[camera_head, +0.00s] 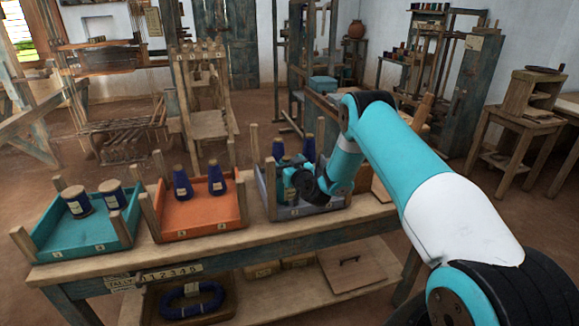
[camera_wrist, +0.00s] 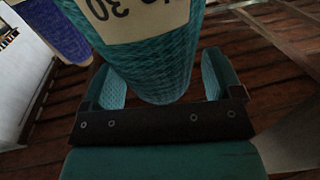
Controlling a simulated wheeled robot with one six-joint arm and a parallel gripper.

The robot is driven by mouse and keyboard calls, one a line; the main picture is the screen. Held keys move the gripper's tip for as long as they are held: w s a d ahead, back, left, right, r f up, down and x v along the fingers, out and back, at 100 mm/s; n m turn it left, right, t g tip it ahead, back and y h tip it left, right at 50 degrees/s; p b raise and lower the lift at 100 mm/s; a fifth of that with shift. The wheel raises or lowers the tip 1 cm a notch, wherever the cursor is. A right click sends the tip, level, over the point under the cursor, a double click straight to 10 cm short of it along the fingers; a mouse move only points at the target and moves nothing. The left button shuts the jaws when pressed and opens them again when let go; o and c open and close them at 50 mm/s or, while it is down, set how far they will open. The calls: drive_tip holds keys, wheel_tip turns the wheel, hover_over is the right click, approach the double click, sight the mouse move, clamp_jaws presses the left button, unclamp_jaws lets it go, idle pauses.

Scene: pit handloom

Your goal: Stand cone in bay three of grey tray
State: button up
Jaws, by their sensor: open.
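In the wrist view a teal cone (camera_wrist: 150,65) with a pale label stands between the two open fingers of my gripper (camera_wrist: 165,85). The fingers lie on either side of it, and I see a gap at the right finger. A dark blue cone (camera_wrist: 62,30) shows at upper left. In the head view my gripper (camera_head: 300,183) is down at the grey tray (camera_head: 327,209), at the right of the bench. Blue cones (camera_head: 309,147) (camera_head: 278,149) stand at the tray's back. My arm and gripper hide much of the tray, so its bay three is not clear.
An orange tray (camera_head: 200,227) with two blue cones (camera_head: 216,178) stands left of the grey tray. A teal tray (camera_head: 85,248) with two tan-topped cones (camera_head: 75,201) is farther left. Wooden corner posts rise from the trays. The bench front edge (camera_head: 200,258) is clear.

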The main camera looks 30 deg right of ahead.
drive_tip(key=shift+r, duration=0.3)
drive_tip(key=s+a+b, duration=0.1)
drive_tip(key=s+b, duration=1.1)
drive_tip(key=b, duration=0.3)
drive_tip(key=a+r+n+g+y, duration=0.1)
drive_tip(key=a+r+n+y, duration=0.1)
drive_tip(key=a+y, duration=0.35)
drive_tip(key=a+r+n+g+y, duration=0.1)
drive_tip(key=a+r+n+y, duration=0.15)
drive_tip(key=a, duration=0.55)
drive_tip(key=s+a+r+n+g+y, duration=0.1)
drive_tip(key=s+a+n+g+y, duration=0.15)
drive_tip(key=s+a, duration=0.35)
drive_tip(key=s+a+r+n+g+y, duration=0.2)
drive_tip(key=s+a+g, duration=0.2)
drive_tip(key=a, duration=0.4)
drive_tip(key=s+a+f+n+g+h, duration=0.1)
drive_tip(key=s+a+g, duration=0.15)
drive_tip(key=s, duration=0.35)
drive_tip(key=s+a+g+h, duration=0.1)
drive_tip(key=s+a+g, duration=0.15)
drive_tip(key=s, duration=0.25)
drive_tip(key=s+d+m+g+h, duration=0.1)
drive_tip(key=s+d+g+h, duration=0.1)
drive_tip(key=s, duration=0.4)
drive_tip(key=s+d+g+h, duration=0.2)
drive_tip(key=s, duration=0.5)
drive_tip(key=shift+d+f+m, duration=0.15)
drive_tip(key=shift+f+m, duration=0.15)
drive_tip(key=shift+m, duration=0.1)
